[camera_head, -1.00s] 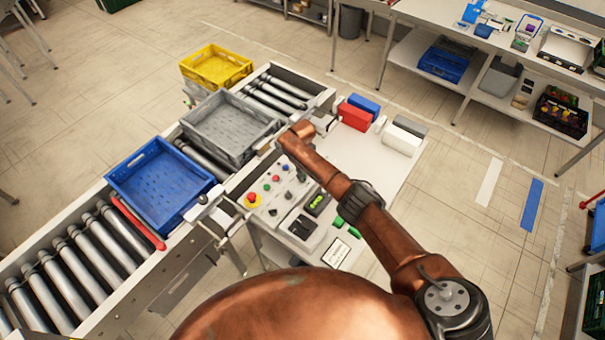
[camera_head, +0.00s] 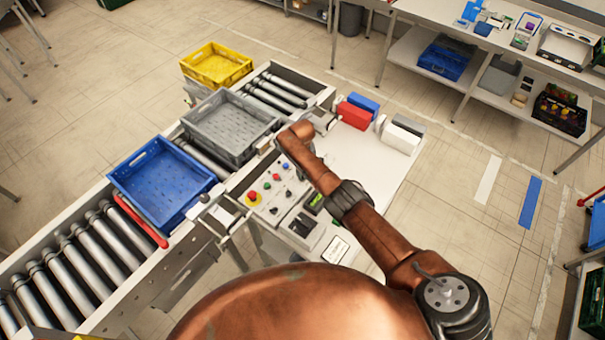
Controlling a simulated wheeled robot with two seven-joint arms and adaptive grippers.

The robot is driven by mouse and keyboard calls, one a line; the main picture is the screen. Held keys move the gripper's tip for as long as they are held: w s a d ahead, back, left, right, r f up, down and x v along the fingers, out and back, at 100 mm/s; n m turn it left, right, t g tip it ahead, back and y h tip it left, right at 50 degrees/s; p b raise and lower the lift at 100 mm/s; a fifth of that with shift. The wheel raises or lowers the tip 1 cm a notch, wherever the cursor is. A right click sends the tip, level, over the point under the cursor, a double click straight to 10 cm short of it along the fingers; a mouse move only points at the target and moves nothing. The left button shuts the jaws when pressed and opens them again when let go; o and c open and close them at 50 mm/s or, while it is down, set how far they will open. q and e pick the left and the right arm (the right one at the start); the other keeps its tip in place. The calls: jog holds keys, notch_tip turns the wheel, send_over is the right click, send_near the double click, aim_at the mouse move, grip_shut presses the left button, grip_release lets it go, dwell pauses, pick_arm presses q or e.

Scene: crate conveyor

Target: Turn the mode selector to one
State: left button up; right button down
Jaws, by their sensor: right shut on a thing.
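The control panel (camera_head: 270,199) sits on the white bench beside the conveyor. It carries a red button on yellow (camera_head: 253,197), smaller green, red and blue buttons and small dark knobs (camera_head: 288,196). I cannot tell for sure which knob is the mode selector. My right arm reaches over the bench from the lower right and hides part of the panel. My right gripper (camera_head: 320,120) is a small grey shape past the copper wrist, beside the red box. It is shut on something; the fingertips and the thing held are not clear. My left gripper is not in view.
A red box (camera_head: 355,115), a blue box (camera_head: 364,101) and a white box (camera_head: 399,139) stand at the bench's back. The bench's right side is clear.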

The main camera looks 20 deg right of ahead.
dwell(0.4)
jog(key=c, duration=2.1)
grip_release()
jog(key=shift+r, duration=0.1)
notch_tip(320, 180, up, 12)
jog(key=shift+f, duration=0.1)
